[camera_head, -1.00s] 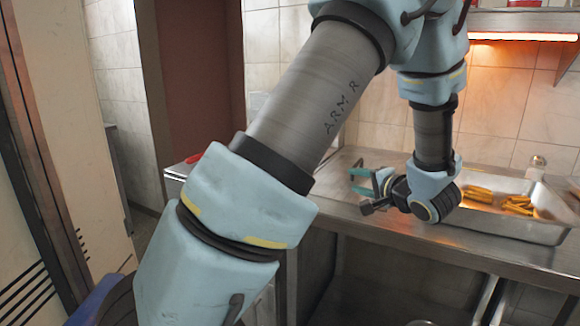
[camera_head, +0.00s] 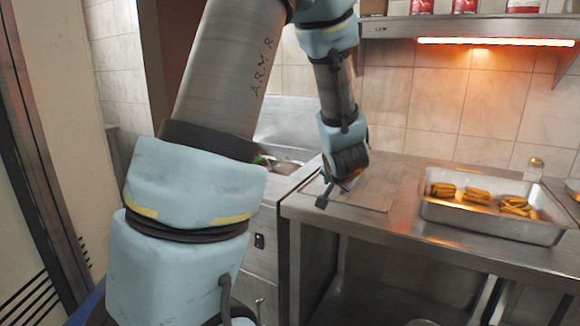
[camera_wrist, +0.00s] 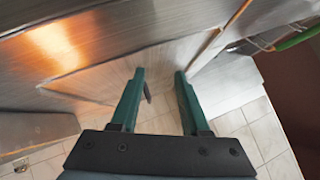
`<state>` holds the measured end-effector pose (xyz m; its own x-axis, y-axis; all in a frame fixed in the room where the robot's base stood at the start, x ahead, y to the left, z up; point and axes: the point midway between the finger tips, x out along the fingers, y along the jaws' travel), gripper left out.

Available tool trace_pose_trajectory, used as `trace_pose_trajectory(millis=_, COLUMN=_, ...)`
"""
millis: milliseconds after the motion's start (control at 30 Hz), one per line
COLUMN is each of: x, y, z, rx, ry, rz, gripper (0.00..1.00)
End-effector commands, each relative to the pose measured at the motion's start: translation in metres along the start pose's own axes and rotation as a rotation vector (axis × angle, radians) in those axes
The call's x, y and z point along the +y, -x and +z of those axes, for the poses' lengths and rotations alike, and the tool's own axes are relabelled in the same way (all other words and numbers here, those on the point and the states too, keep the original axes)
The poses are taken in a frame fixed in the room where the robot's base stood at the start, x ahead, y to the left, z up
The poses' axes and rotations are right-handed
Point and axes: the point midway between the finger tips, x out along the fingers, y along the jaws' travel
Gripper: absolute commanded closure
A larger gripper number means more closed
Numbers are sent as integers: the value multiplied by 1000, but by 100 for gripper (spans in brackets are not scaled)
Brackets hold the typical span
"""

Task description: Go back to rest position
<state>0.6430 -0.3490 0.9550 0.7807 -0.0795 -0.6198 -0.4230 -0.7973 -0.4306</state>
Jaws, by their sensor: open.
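My gripper (camera_wrist: 158,95) shows in the wrist view with its two green fingers apart and nothing between them. In the head view my arm's end hangs over the left part of the metal counter, by a cutting board (camera_head: 365,187).
A metal tray (camera_head: 490,226) with several piles of fries stands on the counter (camera_head: 400,235) at the right. A salt shaker (camera_head: 534,168) is behind it. A glowing heat lamp (camera_head: 495,42) hangs under a shelf (camera_head: 400,27). A sink (camera_head: 285,165) is at the left.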

Motion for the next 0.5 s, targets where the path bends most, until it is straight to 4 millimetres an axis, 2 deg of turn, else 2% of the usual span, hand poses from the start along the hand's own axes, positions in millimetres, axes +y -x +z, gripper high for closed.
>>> trace_pose_trajectory(millis=33, x=-13, y=9, z=13, rx=-35, ry=70, rz=57, gripper=54)
trace_pose_trajectory(millis=167, x=-26, y=37, z=62, rx=-189, ry=238, rz=203, gripper=54)
trace_pose_trajectory(millis=233, x=-34, y=58, z=93, rx=-299, ry=321, rz=249, gripper=54)
trace_pose_trajectory(millis=300, x=-42, y=82, z=126, rx=-422, ry=397, rz=270, gripper=54)
trace_pose_trajectory(millis=400, x=-52, y=112, z=166, rx=-573, ry=479, rz=264, gripper=54)
trace_pose_trajectory(millis=500, x=-59, y=134, z=192, rx=-676, ry=528, rz=243, gripper=54)
